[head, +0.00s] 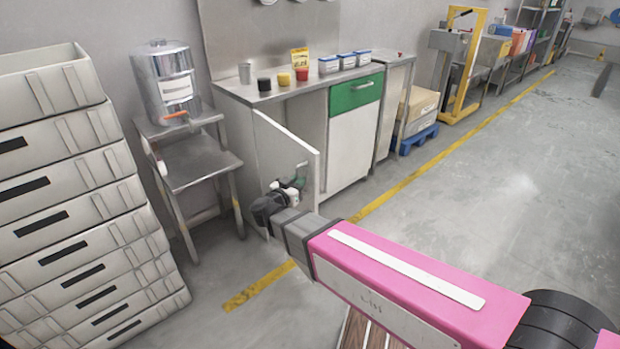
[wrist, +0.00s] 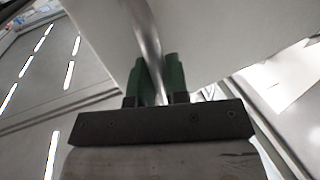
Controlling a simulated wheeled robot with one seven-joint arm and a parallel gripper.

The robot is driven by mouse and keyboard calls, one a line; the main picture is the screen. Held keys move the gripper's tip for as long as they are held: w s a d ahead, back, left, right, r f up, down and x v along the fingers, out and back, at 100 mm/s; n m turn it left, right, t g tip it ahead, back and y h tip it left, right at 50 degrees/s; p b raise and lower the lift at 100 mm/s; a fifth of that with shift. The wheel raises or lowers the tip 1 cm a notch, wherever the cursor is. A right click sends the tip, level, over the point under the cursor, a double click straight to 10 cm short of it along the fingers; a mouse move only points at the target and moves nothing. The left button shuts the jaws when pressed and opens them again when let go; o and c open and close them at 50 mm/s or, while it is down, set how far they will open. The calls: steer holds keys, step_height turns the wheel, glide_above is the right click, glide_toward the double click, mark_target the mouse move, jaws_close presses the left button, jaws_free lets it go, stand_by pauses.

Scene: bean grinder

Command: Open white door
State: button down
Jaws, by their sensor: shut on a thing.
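The white door (head: 284,148) is on the left part of the metal-topped cabinet. It stands partly open, swung out from its left edge, and a gap shows between its free right edge and the cabinet front. My gripper (head: 299,181) is at the lower outer part of this door, near its free edge. In the wrist view, the green fingers of my gripper (wrist: 160,70) are shut around a shiny metal bar handle (wrist: 146,35) on the white door (wrist: 215,35). The grip itself is small and partly hidden by my wrist in the head view.
The cabinet (head: 350,133) has a green drawer (head: 355,92) and small containers on top. A metal stand (head: 195,160) with a steel dispenser (head: 170,80) is left of it. Stacked grey crates (head: 75,200) fill the left side. The floor (head: 490,170) at right is open.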

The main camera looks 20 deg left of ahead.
steer(key=shift+s+a+r, duration=0.1)
steer(key=shift+s+a, duration=1)
steer(key=shift+a, duration=0.15)
steer(key=c, duration=1.1)
jaws_free()
steer(key=shift+c, duration=0.2)
steer(key=v, duration=1)
steer(key=shift+s, duration=0.4)
steer(key=shift+s+a, duration=0.1)
